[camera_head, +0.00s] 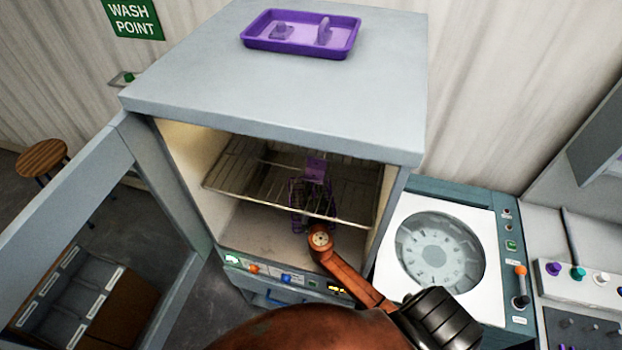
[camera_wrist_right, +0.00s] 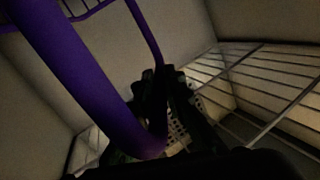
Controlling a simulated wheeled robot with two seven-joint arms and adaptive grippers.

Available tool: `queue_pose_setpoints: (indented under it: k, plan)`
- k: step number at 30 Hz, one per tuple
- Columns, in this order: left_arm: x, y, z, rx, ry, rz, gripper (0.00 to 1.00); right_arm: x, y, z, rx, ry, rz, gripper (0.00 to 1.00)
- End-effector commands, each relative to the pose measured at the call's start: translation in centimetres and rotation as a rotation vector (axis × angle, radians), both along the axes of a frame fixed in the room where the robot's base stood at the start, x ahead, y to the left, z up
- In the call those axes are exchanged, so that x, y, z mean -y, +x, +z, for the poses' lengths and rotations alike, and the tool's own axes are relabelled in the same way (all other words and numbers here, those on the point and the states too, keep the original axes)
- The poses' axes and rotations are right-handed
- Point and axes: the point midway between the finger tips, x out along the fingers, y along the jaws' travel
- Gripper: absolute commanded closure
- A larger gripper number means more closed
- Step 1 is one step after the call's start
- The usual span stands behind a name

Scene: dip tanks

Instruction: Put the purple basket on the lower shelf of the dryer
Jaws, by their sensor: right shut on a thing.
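The dryer (camera_head: 390,130) stands with its door (camera_head: 70,185) swung open to the left. Inside is a wire shelf (camera_head: 240,180), with the pale cabinet floor (camera_head: 250,230) below it. The purple basket (camera_head: 297,200) is inside the dryer, partly behind the shelf's wires, so I cannot tell its exact height or what supports it. My right arm reaches in through the front. In the wrist view my right gripper (camera_wrist_right: 168,90) is shut on the thick purple handle (camera_wrist_right: 75,75); wire shelf bars (camera_wrist_right: 250,95) run close at the right. My left gripper is not in view.
A purple tray (camera_head: 290,47) with small parts lies on top of the dryer. A round-lidded machine (camera_head: 440,255) stands close at the right, near my right arm. A stool (camera_head: 42,156) and a compartmented box (camera_head: 70,290) are at the left.

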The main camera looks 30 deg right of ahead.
Motion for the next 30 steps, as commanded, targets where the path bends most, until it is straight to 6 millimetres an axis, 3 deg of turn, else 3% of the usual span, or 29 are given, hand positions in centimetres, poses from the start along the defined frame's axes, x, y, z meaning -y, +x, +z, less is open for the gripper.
queue_pose_setpoints:
  k: [8,18,23,30]
  plan:
    - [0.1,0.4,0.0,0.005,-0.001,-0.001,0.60,0.0,0.0,0.0,0.000,0.000,-0.001,0.73]
    - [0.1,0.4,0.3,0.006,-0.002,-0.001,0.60,0.0,0.0,0.2,-0.001,0.001,-0.001,0.73]
    - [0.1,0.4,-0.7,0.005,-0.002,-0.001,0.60,-1.0,-2.1,-0.3,-0.002,0.003,0.001,0.73]
    - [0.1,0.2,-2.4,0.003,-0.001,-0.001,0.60,-3.3,-6.7,-0.4,-0.001,0.004,0.000,0.73]
